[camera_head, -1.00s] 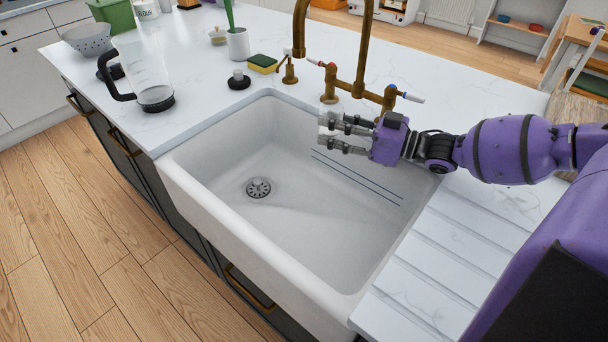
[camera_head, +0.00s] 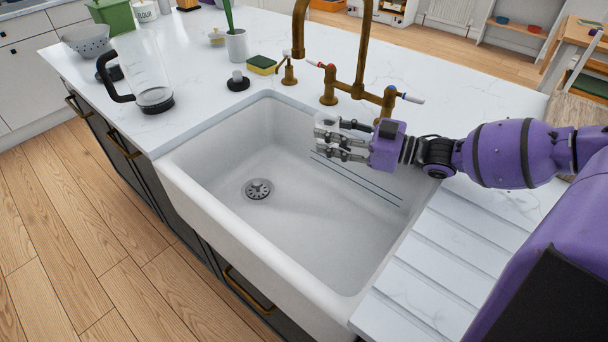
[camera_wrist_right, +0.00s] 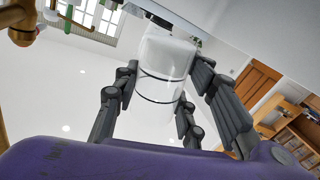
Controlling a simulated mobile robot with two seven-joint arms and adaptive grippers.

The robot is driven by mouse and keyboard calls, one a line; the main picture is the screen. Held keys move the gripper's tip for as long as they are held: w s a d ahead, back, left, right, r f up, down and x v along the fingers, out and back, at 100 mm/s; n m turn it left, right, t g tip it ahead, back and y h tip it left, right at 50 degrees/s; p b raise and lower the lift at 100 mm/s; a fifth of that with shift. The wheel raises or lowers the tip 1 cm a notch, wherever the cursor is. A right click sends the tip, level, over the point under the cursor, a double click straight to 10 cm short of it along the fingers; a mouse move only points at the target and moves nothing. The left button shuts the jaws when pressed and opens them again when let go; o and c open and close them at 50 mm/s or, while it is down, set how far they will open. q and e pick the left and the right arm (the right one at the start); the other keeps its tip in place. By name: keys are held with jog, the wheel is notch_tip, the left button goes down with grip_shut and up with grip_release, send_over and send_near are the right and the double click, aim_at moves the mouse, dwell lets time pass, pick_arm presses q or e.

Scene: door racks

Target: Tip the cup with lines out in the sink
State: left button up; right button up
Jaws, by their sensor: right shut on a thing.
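My right gripper (camera_head: 335,138) is over the back right part of the white sink (camera_head: 215,190), in front of the brass tap (camera_head: 360,80). It is shut on the cup with lines. The cup (camera_wrist_right: 165,75) is white with dark rings and sits between the fingers in the right wrist view. In the head view only a small pale part of the cup (camera_head: 326,121) shows at the fingertips. I cannot tell from it how far the cup is tilted or whether anything is inside. My left gripper is not in view.
A glass jug (camera_head: 146,70), a colander (camera_head: 88,40), a black-based stopper (camera_head: 238,81), a sponge (camera_head: 262,65) and a white holder (camera_head: 237,45) stand on the counter behind and left of the sink. The grooved drainboard (camera_head: 440,265) at right is clear. The basin is empty around the drain (camera_head: 257,189).

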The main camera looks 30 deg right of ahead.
jog(key=shift+s+a+f+n, duration=0.25)
jog(key=shift+a+f+n, duration=0.15)
jog(key=shift+n, duration=0.3)
jog(key=shift+s+a+f+n, duration=0.25)
jog(key=shift+a+n, duration=0.15)
jog(key=shift+n, duration=0.3)
jog(key=shift+s+a+r+n, duration=0.1)
jog(key=shift+a+r+n, duration=0.1)
jog(key=shift+r+n, duration=0.25)
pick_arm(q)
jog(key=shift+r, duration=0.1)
pick_arm(e)
jog(key=shift+s+a+f+n+h, duration=0.1)
jog(key=shift+a+f+n+h, duration=0.15)
jog(key=shift+n, duration=0.4)
jog(key=shift+s+a+f+n+h, duration=0.1)
jog(key=shift+a+f+n+h, duration=0.1)
jog(key=shift+n+h, duration=0.3)
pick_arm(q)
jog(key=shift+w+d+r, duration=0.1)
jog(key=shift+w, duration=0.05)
pick_arm(e)
jog(key=shift+f+n, duration=0.15)
jog(key=shift+n, duration=0.15)
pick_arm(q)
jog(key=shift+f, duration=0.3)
pick_arm(e)
jog(key=shift+f+n, duration=0.25)
jog(key=shift+n, duration=0.35)
